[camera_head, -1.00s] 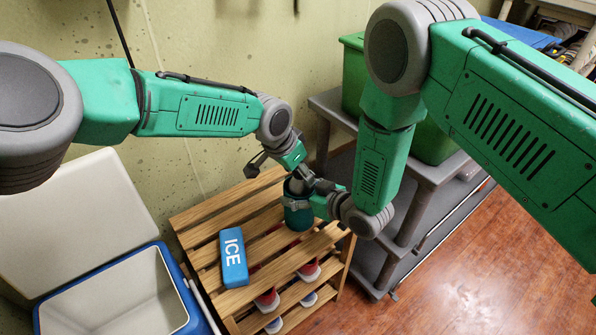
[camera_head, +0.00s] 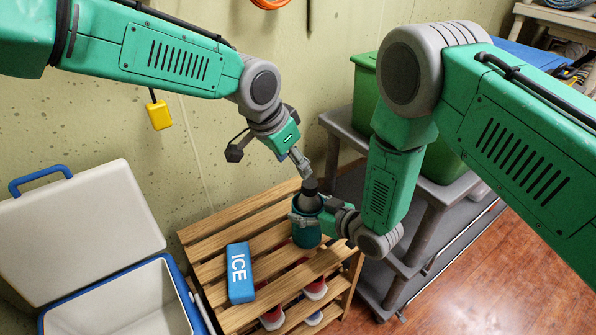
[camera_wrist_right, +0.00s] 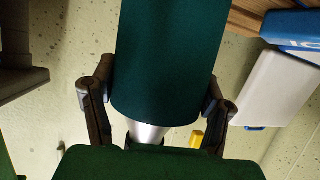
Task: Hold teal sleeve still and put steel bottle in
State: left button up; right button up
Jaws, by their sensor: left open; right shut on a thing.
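The teal sleeve (camera_head: 306,236) stands upright on the wooden slatted rack. The steel bottle (camera_head: 309,202), with a dark cap, stands in it, its silver shoulder and cap above the rim. My right gripper (camera_head: 312,218) is shut around the sleeve from the right. In the right wrist view the sleeve (camera_wrist_right: 165,60) is between my right fingers, and the silver bottle (camera_wrist_right: 148,132) shows past its rim. My left gripper (camera_head: 304,170) is open just above the cap; I cannot tell whether it touches it. The bottle's lower part is hidden inside the sleeve.
A blue ICE pack (camera_head: 239,273) lies on the slatted rack (camera_head: 210,233) left of the sleeve. Shoes sit on the rack's lower level. An open white and blue cooler (camera_head: 120,305) stands at the left. A grey shelf (camera_head: 425,225) with a green bin (camera_head: 364,95) is at the right.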

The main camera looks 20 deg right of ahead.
dwell(0.4)
jog(key=o, duration=1.2)
jog(key=shift+o, duration=0.2)
jog(key=shift+s, duration=0.1)
